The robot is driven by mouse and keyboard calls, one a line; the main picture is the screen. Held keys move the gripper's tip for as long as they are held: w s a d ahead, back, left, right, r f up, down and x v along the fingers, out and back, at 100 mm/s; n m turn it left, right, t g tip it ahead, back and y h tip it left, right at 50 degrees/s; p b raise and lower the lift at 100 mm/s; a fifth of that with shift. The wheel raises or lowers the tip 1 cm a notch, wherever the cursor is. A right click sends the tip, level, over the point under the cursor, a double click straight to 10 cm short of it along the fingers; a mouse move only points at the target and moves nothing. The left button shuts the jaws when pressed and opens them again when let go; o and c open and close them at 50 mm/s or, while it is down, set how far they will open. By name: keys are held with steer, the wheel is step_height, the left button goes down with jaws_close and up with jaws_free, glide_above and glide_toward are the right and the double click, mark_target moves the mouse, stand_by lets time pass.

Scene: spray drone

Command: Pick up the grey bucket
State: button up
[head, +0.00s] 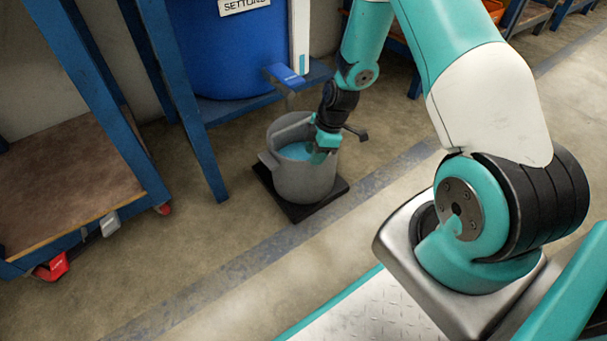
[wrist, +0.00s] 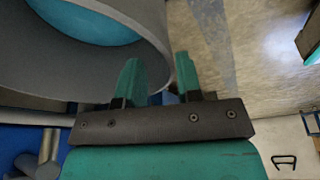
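The grey bucket (head: 303,182) stands upright on a dark square base on the floor, with blue liquid (head: 298,151) inside. My gripper (head: 322,150) is at the bucket's right rim, pointing down. In the wrist view the bucket wall (wrist: 60,55) fills the upper left. My gripper (wrist: 158,78) shows two teal fingers apart, with a gap between them. The left finger overlaps the bucket wall and the right finger is outside it. The bucket's edge shows near the gap; whether a finger touches it cannot be told.
A blue barrel (head: 232,50) stands on a blue frame behind the bucket, with a tap (head: 285,77) above the bucket's rear. A blue cart with a brown shelf (head: 62,185) is at the left. Open floor lies in front of the bucket.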

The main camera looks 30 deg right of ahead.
steer(key=b+x, duration=0.1)
steer(key=x, duration=0.2)
steer(key=shift+f, duration=0.1)
jaws_close()
stand_by(1.2)
